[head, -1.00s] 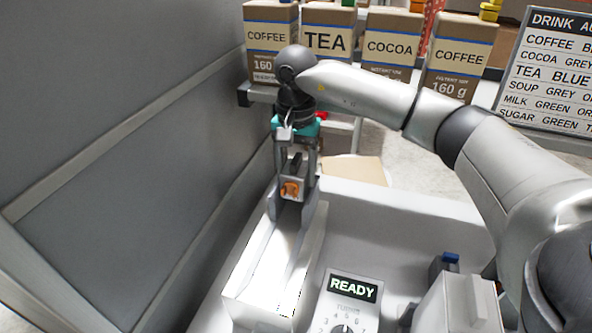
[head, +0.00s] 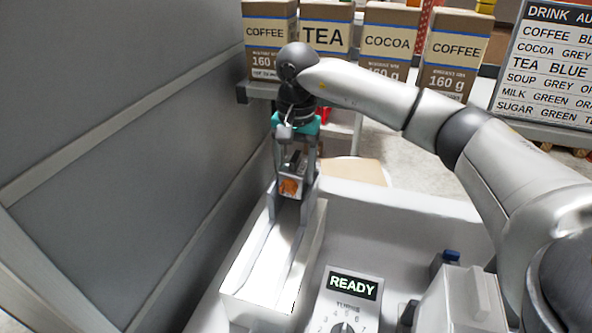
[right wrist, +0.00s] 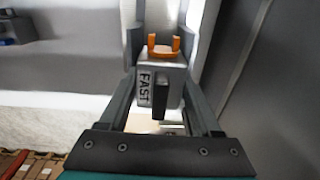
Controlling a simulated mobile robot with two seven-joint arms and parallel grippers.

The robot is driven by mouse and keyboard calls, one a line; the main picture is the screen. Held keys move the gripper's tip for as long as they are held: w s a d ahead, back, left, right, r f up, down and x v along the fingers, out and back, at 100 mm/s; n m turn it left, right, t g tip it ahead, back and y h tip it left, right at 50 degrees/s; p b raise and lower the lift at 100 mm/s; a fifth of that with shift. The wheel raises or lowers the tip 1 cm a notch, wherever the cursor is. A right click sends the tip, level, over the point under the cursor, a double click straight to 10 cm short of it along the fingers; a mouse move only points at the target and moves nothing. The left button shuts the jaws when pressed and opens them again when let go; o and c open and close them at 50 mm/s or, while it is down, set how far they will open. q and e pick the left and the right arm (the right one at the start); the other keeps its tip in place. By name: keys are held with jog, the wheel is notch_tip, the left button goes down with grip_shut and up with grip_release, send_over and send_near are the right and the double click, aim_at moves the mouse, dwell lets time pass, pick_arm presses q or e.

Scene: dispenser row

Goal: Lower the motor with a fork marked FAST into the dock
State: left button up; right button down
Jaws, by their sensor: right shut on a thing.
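The motor (head: 293,178) is a small grey block with an orange fork (head: 289,187) on its near side. In the right wrist view the motor (right wrist: 161,82) shows the word FAST, and its orange fork (right wrist: 163,47) points away from the palm. My right gripper (head: 297,180) is shut on the motor, a finger on each side. What looks like the dock is a long white block with grey side rails (head: 262,255); the motor is at its far end. I cannot tell whether the motor touches it. My left gripper is out of view.
A READY panel with a dial (head: 345,305) stands right of the white block. A grey wall (head: 110,150) runs close on the left. COFFEE, TEA and COCOA boxes (head: 386,40) stand on a shelf behind, with a drink list sign (head: 545,65) at the right.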

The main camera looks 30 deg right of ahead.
aim_at(293, 183)
jog(key=f, duration=0.2)
jog(key=shift+s+a+f+g, duration=0.3)
jog(key=shift+s+f, duration=0.05)
jog(key=shift+s, duration=0.05)
grip_release()
jog(key=shift+w+f, duration=0.1)
jog(key=shift+w, duration=0.05)
notch_tip(293, 183, up, 18)
jog(key=p, duration=0.1)
jog(key=shift+w, duration=0.15)
dwell(0.4)
